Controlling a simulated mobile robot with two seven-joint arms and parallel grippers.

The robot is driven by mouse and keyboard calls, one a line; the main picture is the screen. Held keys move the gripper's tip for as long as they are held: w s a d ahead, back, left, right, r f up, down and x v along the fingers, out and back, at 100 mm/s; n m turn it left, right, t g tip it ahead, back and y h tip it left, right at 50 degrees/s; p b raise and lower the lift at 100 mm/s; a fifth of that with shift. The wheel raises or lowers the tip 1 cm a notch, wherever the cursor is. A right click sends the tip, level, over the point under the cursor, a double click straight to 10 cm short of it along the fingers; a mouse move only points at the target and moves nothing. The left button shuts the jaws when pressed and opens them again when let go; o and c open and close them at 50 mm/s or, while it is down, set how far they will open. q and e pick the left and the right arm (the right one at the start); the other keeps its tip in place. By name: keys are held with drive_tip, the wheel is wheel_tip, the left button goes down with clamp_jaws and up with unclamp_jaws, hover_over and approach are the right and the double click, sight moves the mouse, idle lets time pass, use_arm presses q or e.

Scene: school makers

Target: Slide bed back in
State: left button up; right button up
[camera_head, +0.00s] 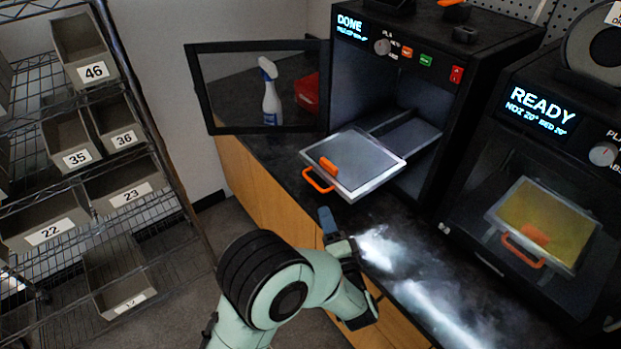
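The bed (367,160) is a flat grey plate with a light rim. It sticks out of the open front of the left printer (468,70), whose screen reads DONE. An orange loop handle (318,181) is on the bed's near edge, and a small orange piece (328,166) lies on the plate close to it. My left gripper (340,238) is below and in front of the bed, near the counter edge, apart from the handle. Its finger opening is not clear from this angle. My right gripper is not in view.
The printer's door (196,88) is swung open to the left; a spray bottle (270,97) and a red bin (307,93) show through it. A second printer (571,130) reading READY stands at right. A wire shelf (160,158) with numbered bins is at left. The counter (430,285) in front is clear.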

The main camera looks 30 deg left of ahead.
sight(313, 183)
use_arm(q)
drive_tip(key=b+x, duration=0.1)
drive_tip(key=x, duration=1.1)
drive_tip(key=shift+w+a, duration=0.15)
drive_tip(key=shift+a, duration=0.05)
clamp_jaws()
